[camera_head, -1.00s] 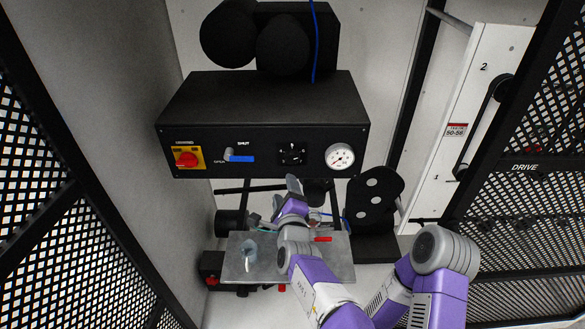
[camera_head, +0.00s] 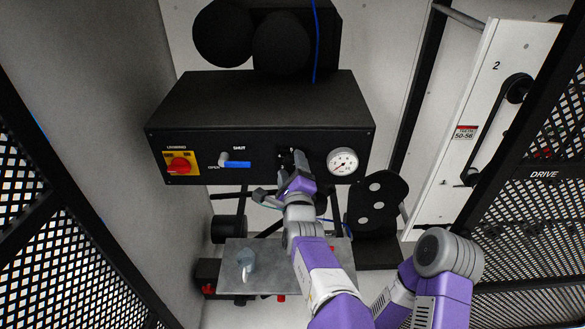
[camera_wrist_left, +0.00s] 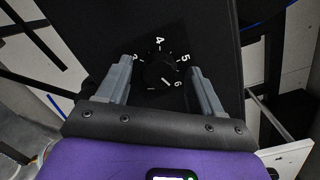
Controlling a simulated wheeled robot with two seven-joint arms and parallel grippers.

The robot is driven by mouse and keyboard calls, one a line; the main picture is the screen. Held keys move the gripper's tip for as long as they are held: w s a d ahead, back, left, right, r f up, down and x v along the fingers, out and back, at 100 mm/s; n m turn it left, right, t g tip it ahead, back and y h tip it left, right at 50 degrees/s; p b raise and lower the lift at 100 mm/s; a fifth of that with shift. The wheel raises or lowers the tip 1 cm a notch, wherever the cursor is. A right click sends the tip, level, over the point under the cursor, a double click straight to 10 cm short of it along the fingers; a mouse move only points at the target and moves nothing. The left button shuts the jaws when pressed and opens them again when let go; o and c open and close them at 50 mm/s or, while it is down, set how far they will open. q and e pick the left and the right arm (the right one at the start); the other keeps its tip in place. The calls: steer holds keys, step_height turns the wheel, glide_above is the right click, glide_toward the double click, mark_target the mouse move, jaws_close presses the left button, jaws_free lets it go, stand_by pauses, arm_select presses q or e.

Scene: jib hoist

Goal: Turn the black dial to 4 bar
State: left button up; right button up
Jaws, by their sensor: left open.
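The black dial (camera_wrist_left: 158,69) shows in the left wrist view on a black panel, with white numerals 4, 5 and 6 legible around it. A white mark on the dial points down and right, near the 6. My left gripper (camera_wrist_left: 162,77) is open, with one grey finger on each side of the dial. I cannot tell whether the fingers touch it. In the head view my left gripper (camera_head: 292,160) is at the front of the panel box and largely hides the dial. My right gripper is not in view.
The black box (camera_head: 260,105) also carries a red knob on yellow (camera_head: 179,165), a blue-handled valve (camera_head: 236,164) and a round white gauge (camera_head: 342,161). Mesh panels stand on both sides.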

arm_select(q)
steer(key=c, duration=1.1)
steer(key=shift+o, duration=0.2)
steer(key=shift+n, duration=0.3)
